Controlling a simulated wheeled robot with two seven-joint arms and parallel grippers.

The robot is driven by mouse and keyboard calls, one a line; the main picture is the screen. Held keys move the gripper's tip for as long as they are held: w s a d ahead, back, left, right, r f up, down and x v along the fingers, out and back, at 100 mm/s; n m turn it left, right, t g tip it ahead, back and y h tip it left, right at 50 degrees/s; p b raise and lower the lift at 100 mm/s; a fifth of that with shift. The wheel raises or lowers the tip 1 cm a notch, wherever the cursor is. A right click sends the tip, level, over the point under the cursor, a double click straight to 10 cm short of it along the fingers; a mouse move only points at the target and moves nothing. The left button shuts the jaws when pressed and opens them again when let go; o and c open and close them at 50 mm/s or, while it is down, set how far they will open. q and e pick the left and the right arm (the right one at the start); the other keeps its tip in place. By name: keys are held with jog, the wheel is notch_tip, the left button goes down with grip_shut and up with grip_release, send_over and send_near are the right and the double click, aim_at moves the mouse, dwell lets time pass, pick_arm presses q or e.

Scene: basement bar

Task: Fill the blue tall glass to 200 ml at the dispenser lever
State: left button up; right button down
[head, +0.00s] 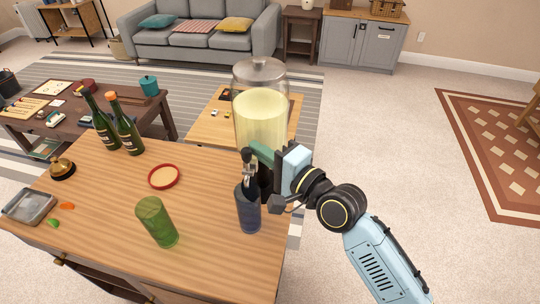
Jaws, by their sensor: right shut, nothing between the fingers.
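The dispenser (261,118) is a clear jar of pale yellow liquid with a grey lid, at the right end of the wooden counter. Its dark tap with the lever (247,157) is on the near side. The blue tall glass (249,212) stands upright on the counter below the tap. Its fill level cannot be made out. My right gripper (262,153) is shut and empty, right beside the tap and lever; whether it touches the lever I cannot tell. My left gripper is not in view.
A green glass (157,221) stands left of the blue one on the counter (110,215). A red-rimmed coaster (164,177), two dark bottles (126,127), a bell (62,168) and a grey tray (30,206) are farther left. Bare counter lies between the two glasses.

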pick_arm(q)
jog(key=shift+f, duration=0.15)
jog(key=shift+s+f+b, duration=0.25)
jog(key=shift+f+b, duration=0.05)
jog(key=shift+b, duration=0.15)
pick_arm(e)
jog(key=shift+s+n, duration=0.2)
jog(key=shift+n, duration=0.2)
